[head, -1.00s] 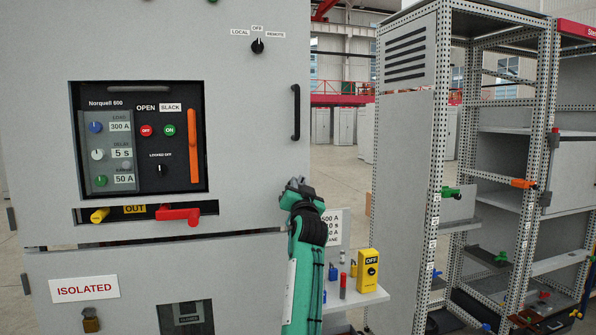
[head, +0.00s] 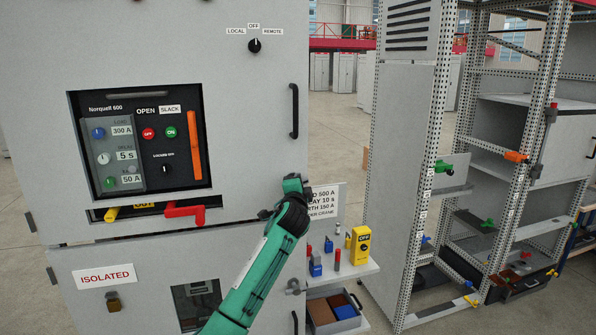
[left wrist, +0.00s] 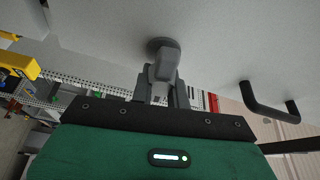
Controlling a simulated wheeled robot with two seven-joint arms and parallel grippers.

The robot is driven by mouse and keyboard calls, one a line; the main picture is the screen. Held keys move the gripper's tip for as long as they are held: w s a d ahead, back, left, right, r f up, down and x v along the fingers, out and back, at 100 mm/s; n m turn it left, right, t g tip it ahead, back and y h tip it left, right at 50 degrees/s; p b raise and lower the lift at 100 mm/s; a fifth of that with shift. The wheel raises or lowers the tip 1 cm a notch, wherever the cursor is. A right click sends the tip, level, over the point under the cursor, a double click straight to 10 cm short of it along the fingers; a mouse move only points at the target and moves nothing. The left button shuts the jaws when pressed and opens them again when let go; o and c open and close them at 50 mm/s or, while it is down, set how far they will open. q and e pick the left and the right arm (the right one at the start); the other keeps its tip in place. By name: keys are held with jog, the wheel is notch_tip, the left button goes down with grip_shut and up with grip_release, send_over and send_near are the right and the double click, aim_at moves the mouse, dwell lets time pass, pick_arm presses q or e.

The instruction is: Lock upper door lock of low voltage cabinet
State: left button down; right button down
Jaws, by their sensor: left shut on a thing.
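The low voltage cabinet's upper door (head: 235,110) stands on the left in the head view and looks closed. My left gripper (head: 264,213) is at that door's lower right edge, below its black handle (head: 294,111). In the left wrist view, my left gripper (left wrist: 163,88) is shut on the grey upper door lock (left wrist: 164,55), which has a round base on the door face. In the head view the lock is hidden behind my gripper and wrist. The black handle (left wrist: 270,105) also shows in the left wrist view. My right gripper is in neither view.
A red crank handle (head: 185,212) projects below the upper panel. The lower door (head: 150,265) bears an ISOLATED sign, padlock and grey lock (head: 294,286). A shelf with a yellow box (head: 360,245) stands right of the cabinet. Open racks stand farther right.

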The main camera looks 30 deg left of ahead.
pick_arm(q)
jog(key=shift+f+m+g+h+p, duration=0.1)
jog(key=shift+m+g+h+p, duration=0.4)
jog(key=shift+m, duration=0.8)
jog(key=c, duration=1.4)
grip_release()
jog(key=shift+o, duration=0.2)
